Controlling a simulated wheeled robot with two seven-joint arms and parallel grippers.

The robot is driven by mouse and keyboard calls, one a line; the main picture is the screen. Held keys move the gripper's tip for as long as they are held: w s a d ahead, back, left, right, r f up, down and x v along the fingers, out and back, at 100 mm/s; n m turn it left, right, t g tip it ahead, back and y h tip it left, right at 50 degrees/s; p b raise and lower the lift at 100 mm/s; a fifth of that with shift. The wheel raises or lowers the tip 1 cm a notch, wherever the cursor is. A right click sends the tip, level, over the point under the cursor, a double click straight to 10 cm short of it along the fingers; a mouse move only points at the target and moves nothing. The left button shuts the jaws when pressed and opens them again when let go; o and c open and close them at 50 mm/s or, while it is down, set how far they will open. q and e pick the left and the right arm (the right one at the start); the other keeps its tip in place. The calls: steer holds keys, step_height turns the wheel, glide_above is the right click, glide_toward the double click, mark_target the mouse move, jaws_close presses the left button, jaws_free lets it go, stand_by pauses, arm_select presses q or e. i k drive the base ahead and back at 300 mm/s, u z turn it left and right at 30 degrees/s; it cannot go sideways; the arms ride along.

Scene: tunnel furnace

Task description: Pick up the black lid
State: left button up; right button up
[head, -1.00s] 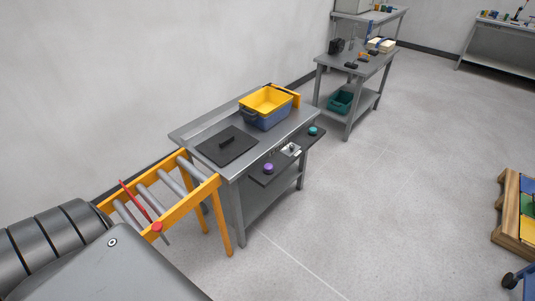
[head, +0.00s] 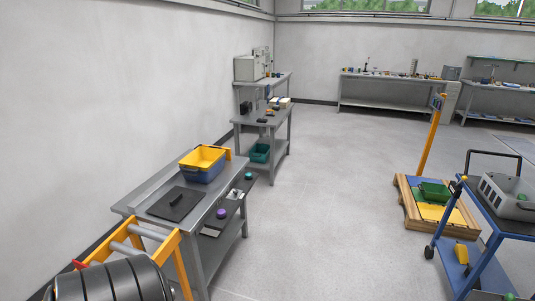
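The black lid (head: 175,204) is a flat dark plate with a raised handle on top. It lies on the near part of the grey metal table (head: 134,202) at the left of the head view. A blue-grey bin with a yellow inside (head: 204,165) stands on the same table, just beyond the lid. Neither of my grippers is in view.
A yellow roller frame (head: 140,236) adjoins the table's near end. A side shelf carries a purple knob (head: 221,213) and a teal knob (head: 248,176). A blue cart (head: 485,215) and a wooden pallet (head: 412,204) stand at right. The floor between is clear.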

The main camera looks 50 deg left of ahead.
mark_target(177, 202)
steer(key=u, duration=0.2)
steer(key=i, duration=1.75)
steer(key=u, duration=0.55)
steer(key=i, duration=2)
steer(key=u, duration=1.5)
steer(key=i, duration=1.05)
steer(key=u, duration=1.2)
